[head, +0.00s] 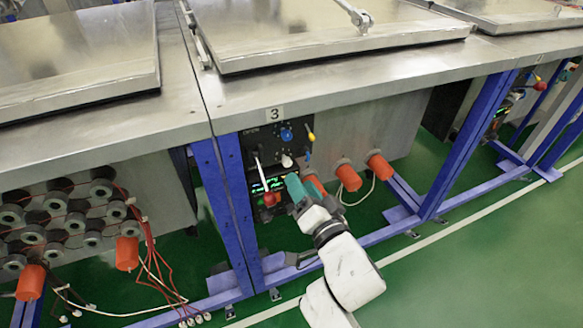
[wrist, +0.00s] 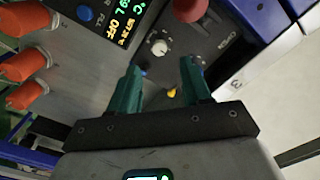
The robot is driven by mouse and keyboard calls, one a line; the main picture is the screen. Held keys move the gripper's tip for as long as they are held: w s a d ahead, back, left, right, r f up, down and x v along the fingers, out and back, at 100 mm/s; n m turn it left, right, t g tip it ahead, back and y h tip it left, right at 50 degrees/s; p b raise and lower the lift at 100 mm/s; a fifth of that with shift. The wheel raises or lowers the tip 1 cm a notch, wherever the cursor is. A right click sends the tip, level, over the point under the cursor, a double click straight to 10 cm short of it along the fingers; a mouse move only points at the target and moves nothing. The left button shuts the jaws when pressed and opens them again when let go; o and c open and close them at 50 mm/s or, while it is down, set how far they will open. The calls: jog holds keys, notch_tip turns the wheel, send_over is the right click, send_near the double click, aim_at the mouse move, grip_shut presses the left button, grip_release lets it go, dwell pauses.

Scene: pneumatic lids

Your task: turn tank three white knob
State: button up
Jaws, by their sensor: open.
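The white knob (wrist: 159,47) sits on the dark control panel in the wrist view, just beyond the gap between my fingertips. In the head view a small white knob (head: 287,161) shows on the panel (head: 264,150) under the label 3 (head: 275,114). My gripper (wrist: 160,65) is open, with its two green fingers pointing at the panel and nothing held between them. In the head view my gripper (head: 293,184) is just below the white knob. I cannot tell whether the fingers touch anything.
Near the white knob are a red knob (wrist: 190,9), a yellow knob (wrist: 172,93) and a blue button (wrist: 84,13). Orange cylinders (head: 348,177) stick out to the right of the panel. A blue frame post (head: 237,205) stands left. Green floor (head: 480,260) is open at right.

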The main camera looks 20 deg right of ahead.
aim_at(289, 164)
jog(key=w, duration=0.6)
jog(key=shift+w, duration=0.25)
jog(key=shift+c, duration=0.4)
grip_shut()
